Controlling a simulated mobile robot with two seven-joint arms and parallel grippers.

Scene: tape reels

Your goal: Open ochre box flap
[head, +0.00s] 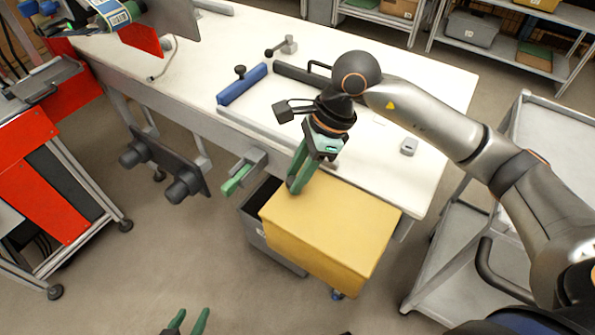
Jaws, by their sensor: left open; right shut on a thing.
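The ochre box (325,235) is below the middle of the head view, against the near side of the white workbench. Its broad ochre top and near side show, with a grey bin under and left of it. My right gripper (297,184) reaches down from above with its green fingers at the far left edge of the ochre top, shut on what appears to be the flap. The fingers hide the exact grip point. My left gripper (187,322) is at the bottom edge, open and empty, apart from the box.
The white workbench (420,92) holds a blue bar (242,84) and other fixtures. The grey bin (250,222) has a dark opening. A grey cart (555,135) stands at the right, a red unit (35,160) at the left. Floor left of the box is clear.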

